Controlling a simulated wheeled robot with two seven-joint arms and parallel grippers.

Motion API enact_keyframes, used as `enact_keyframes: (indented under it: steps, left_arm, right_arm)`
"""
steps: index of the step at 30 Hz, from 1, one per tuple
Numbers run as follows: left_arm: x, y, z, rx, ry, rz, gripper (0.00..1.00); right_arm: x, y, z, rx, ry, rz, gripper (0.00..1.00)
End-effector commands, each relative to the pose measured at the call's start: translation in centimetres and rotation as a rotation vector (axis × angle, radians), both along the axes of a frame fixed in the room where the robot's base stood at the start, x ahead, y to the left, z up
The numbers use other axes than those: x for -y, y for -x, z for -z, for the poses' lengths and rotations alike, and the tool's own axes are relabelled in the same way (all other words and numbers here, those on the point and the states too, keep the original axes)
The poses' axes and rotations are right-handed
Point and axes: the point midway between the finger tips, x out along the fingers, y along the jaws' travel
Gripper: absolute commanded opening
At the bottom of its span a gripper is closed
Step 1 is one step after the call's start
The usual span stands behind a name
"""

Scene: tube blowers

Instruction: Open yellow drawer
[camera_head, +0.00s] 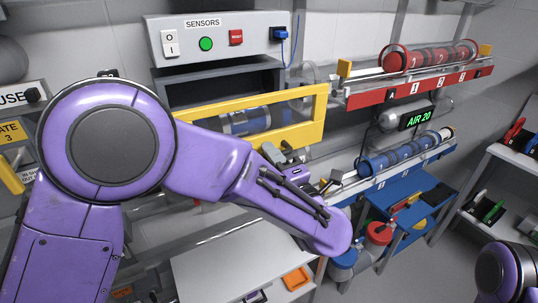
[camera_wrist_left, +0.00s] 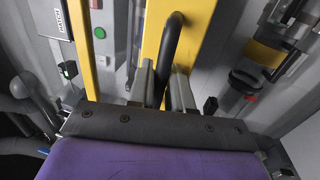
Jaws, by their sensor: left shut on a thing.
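The yellow drawer front (camera_head: 318,112) is a rectangular yellow frame below the sensors box, with a blue cylinder (camera_head: 250,121) inside it. In the left wrist view, a dark curved handle (camera_wrist_left: 173,45) stands out from the yellow panel (camera_wrist_left: 203,28). My left gripper (camera_wrist_left: 160,88) is shut on this handle, a grey finger on each side of it. In the head view, my left gripper (camera_head: 288,154) is at the lower edge of the yellow frame, partly hidden by my purple arm. How far the drawer is out, I cannot tell. My right gripper is not in view.
The sensors box (camera_head: 218,38) has a green and a red button. To the right are a red tube rack (camera_head: 420,85) and a blue one (camera_head: 405,160), with an AIR 20 display (camera_head: 418,118) between them. A grey shelf (camera_head: 515,157) stands far right.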

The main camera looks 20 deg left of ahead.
Motion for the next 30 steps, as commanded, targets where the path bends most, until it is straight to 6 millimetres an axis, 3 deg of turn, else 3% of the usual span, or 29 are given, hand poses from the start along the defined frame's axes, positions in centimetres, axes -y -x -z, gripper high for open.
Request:
enact_keyframes:
  steps: [12, 13, 14, 23, 30]
  left_arm:
    - [0.2, 0.2, 0.0, 0.000, 0.002, -0.002, 0.00]
    - [0.2, 0.2, 0.0, 0.000, 0.002, -0.002, 0.29]
    - [0.2, 0.2, 0.0, 0.000, 0.002, -0.002, 0.35]
    - [0.5, 0.2, 0.1, 0.000, 0.000, 0.002, 0.35]
    - [3.7, 3.3, 1.4, 0.003, -0.001, 0.005, 0.35]
  right_arm:
    - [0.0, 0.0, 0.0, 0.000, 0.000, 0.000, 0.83]
    - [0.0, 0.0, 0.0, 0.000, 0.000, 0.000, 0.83]
    - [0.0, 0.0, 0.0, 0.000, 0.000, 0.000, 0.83]
    - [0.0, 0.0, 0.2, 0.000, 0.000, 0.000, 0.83]
    - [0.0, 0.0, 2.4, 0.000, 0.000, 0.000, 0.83]
